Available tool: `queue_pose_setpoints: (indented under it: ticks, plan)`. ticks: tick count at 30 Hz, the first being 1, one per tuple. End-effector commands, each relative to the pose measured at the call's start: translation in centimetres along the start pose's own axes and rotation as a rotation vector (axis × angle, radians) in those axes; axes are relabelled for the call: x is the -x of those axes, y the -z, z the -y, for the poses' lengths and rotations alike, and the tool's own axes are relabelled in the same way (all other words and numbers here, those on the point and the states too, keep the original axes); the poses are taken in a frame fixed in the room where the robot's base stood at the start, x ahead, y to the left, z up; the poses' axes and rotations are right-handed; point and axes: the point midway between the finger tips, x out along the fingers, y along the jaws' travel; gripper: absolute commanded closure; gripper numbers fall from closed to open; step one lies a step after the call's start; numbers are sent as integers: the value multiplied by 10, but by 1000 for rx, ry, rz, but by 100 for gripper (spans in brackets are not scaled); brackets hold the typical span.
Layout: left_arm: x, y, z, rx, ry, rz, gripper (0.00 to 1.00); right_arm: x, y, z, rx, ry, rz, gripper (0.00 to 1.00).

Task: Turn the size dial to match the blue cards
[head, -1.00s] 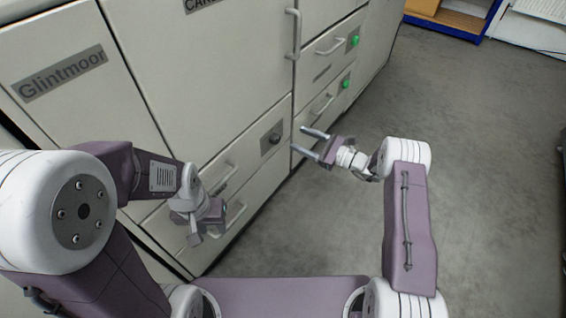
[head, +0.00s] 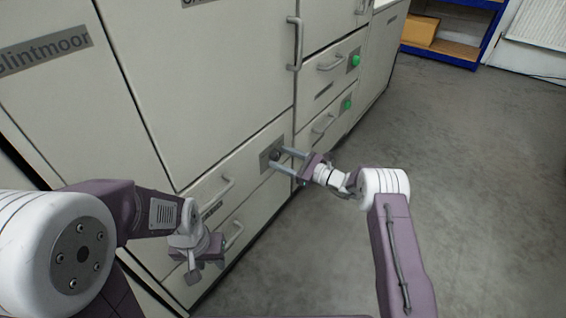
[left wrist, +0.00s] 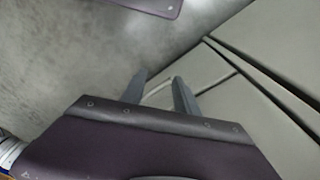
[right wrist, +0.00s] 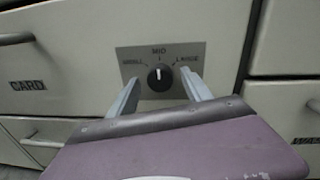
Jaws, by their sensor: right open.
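The size dial (right wrist: 160,78) is a round black knob on a grey plate (right wrist: 129,62) marked SMALL, MID and LARGE. Its white mark points up at MID. In the head view the dial plate (head: 263,161) sits on a pale drawer front. My right gripper (head: 278,158) is open at the plate, with one finger on each side of the dial in the right wrist view; I cannot tell whether they touch it. My left gripper (head: 190,262) is open, low in front of the cabinet, with nothing seen between its fingers (left wrist: 160,84). No blue cards are visible.
The pale cabinet (head: 190,90) has bar handles; a handle (head: 232,236) is close to my left gripper. A drawer label reads CARD (right wrist: 28,86). Green buttons (head: 355,60) are on drawers further right. Grey floor (head: 460,170) is clear; a blue shelf (head: 480,45) stands behind.

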Motion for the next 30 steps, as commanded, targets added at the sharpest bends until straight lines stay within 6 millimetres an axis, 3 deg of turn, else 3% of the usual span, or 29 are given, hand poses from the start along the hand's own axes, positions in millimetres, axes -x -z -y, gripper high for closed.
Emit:
queue_pose_setpoints:
  ticks: [5, 11, 20, 30]
  plan:
    - [1, 0, 0, 0, 0, 0, 64, 0, -1, 0, 0, 0, 0, 45]
    - [1, 0, 0, 0, 0, 0, 64, 0, 0, 0, 0, 0, 0, 100]
    - [4, 0, 0, 0, 0, 0, 64, 1, 0, 0, -37, 0, 1, 100]
    - [17, 2, 0, 0, 0, 0, 64, 1, 0, 0, -267, 3, 20, 100]
